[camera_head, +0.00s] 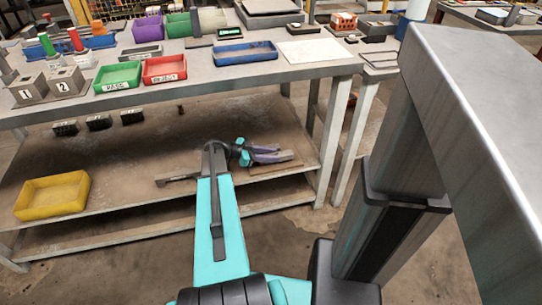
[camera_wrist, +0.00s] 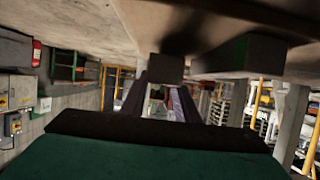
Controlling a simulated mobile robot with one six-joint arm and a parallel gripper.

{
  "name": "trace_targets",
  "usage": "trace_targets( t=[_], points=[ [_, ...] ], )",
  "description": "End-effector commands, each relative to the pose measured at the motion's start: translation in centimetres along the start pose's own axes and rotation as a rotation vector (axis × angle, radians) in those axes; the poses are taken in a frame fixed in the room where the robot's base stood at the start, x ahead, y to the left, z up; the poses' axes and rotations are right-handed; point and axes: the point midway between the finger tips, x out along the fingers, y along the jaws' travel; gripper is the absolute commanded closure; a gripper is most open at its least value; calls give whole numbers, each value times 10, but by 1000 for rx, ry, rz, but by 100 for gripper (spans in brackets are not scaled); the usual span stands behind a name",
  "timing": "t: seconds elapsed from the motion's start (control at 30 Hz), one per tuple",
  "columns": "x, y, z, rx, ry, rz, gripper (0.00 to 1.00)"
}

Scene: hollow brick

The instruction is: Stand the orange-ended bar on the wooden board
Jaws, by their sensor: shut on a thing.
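My gripper (camera_head: 268,153) is low over the lower shelf, under the tabletop, with its purple-grey fingers reaching right. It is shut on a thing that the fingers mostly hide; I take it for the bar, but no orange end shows. In the wrist view my gripper (camera_wrist: 168,104) has its two fingers pointing away from the camera, with something pale and narrow between them. A flat brown strip that looks like the wooden board (camera_head: 275,169) lies on the shelf just below the fingers. I cannot tell whether the held thing touches it.
The lower shelf (camera_head: 125,178) is bare around my gripper; a yellow bin (camera_head: 52,195) stands at its left. The tabletop (camera_head: 215,71) with several trays is close overhead. A table leg (camera_head: 329,140) stands to the right. Blocks (camera_head: 98,122) show below the tabletop's front edge.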

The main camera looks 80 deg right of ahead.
Motion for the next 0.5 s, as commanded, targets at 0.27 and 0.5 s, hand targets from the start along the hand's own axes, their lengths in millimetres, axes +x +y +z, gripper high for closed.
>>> trace_targets(
  t=[0.27, 0.5],
  points=[
    [2, 0, 4, 0, 1, 0, 100],
    [3, 0, 7, 0, 1, 0, 100]
  ],
)
